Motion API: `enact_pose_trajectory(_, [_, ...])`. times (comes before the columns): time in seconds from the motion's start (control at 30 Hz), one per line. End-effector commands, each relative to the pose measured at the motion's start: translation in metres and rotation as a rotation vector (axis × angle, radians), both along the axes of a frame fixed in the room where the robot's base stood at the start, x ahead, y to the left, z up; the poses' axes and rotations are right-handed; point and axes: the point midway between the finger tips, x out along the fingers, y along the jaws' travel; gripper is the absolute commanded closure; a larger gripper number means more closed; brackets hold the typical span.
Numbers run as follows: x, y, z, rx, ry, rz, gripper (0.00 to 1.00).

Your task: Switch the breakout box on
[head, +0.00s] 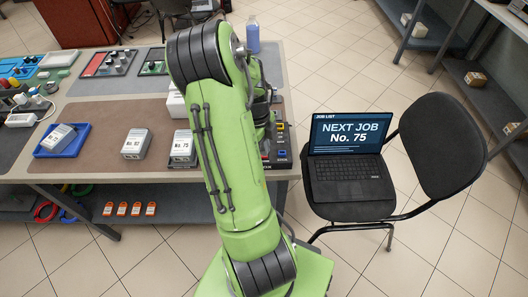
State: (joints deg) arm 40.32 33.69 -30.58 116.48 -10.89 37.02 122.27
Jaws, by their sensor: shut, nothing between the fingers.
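A black unit with a row of yellow, red and other coloured parts (281,142) stands at the table's right end, partly hidden behind my green arm. It may be the breakout box, but no name on it is readable. I cannot make out its switch or whether it is on. My arm rises across the middle of the head view, and its far links reach down behind the near link beside this unit. My gripper's fingers are hidden behind the arm.
Grey boxes with number labels stand on the table (100,190), one marked No. 75 (182,148) and one in a blue tray (47,150). A laptop (348,165) reading "NEXT JOB No. 75" sits on a black chair (440,145) at right. A bottle (253,37) stands behind the arm.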

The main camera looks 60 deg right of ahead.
Motion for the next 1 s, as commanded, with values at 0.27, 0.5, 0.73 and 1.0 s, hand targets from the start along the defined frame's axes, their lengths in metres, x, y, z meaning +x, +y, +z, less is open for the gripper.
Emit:
enact_pose_trajectory(0.27, [0.0, 0.0, -0.005, 0.0, 0.0, 0.0, 1.0])
enact_pose_trajectory(0.5, [0.0, 0.0, -0.009, 0.0, 0.0, 0.0, 1.0])
enact_pose_trajectory(0.73, [0.0, 0.0, -0.012, 0.0, 0.0, 0.0, 1.0])
enact_pose_trajectory(1.0, [0.0, 0.0, -0.003, -0.001, -0.001, 0.0, 1.0])
